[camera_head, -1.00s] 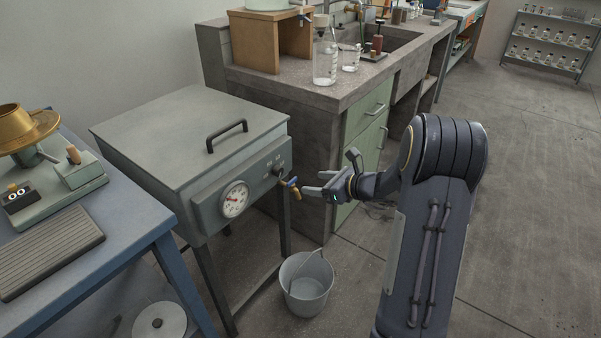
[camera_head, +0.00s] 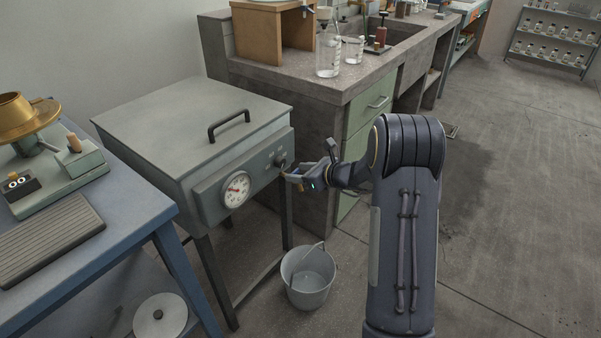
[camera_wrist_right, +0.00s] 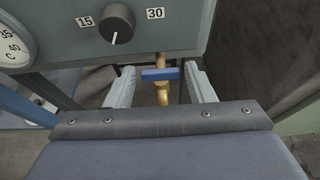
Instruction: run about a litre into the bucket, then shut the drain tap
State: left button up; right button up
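The grey lidded tank (camera_head: 190,125) has a drain tap low on its front panel. In the right wrist view the tap shows a brass body (camera_wrist_right: 162,92) and a blue lever (camera_wrist_right: 160,74) lying crosswise. My right gripper (camera_head: 291,174) is at the tap and hides most of it in the head view. In the wrist view its fingers (camera_wrist_right: 158,80) are apart, one on each side of the lever, with gaps visible. The grey bucket (camera_head: 308,290) stands on the floor below the tap, its handle raised. I see no water stream, and cannot tell the bucket's water level. My left gripper is out of view.
The tank's front carries a dial thermometer (camera_head: 236,189) and a black knob (camera_wrist_right: 117,22). A blue table (camera_head: 120,212) with a brass-topped device stands at left. The concrete bench (camera_head: 330,88) with glassware is behind. Open floor (camera_head: 520,200) lies to the right.

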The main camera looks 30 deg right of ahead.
jog(key=c, duration=0.6)
jog(key=shift+w+d+r+n+g+y+p, duration=0.1)
jog(key=shift+d+r+n+g+y+p, duration=0.15)
jog(key=shift+n+g+y+p, duration=0.45)
jog(key=shift+c, duration=0.2)
jog(key=n+y, duration=0.1)
jog(key=n+g+y+p, duration=0.1)
jog(key=shift+w+d+f+n+y+p, duration=0.1)
jog(key=shift+f+n+y+p, duration=0.2)
jog(key=shift+y, duration=0.1)
jog(key=o, duration=1)
jog(key=shift+r, duration=0.1)
jog(key=p+v, duration=0.1)
jog(key=v, duration=0.6)
jog(key=shift+s+d+r, duration=0.2)
jog(key=shift+s, duration=0.1)
